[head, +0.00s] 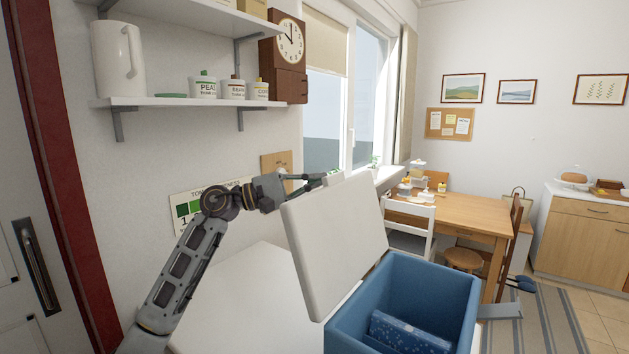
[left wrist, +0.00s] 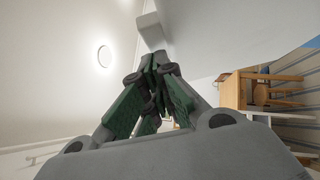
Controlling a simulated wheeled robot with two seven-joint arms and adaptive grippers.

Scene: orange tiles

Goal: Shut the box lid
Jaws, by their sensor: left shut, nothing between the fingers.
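A blue box (head: 344,331) stands open at the lower right of the head view, with a dark blue patterned item (head: 408,335) inside. Its white lid (head: 335,240) stands raised and tilted back on the box's left side. My left gripper (head: 334,178) is behind the lid's upper edge, partly hidden by it. In the left wrist view the same gripper (left wrist: 158,75) has its fingers together with nothing between them. I cannot tell whether it touches the lid. My right gripper does not show.
A white surface (head: 235,300) lies left of the box. A wall shelf (head: 180,102) with canisters and a jug hangs above my left arm. A wooden table (head: 465,211) with a white chair (head: 408,222) stands behind the box. A grey handle-like piece (head: 500,311) juts out at the box's right.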

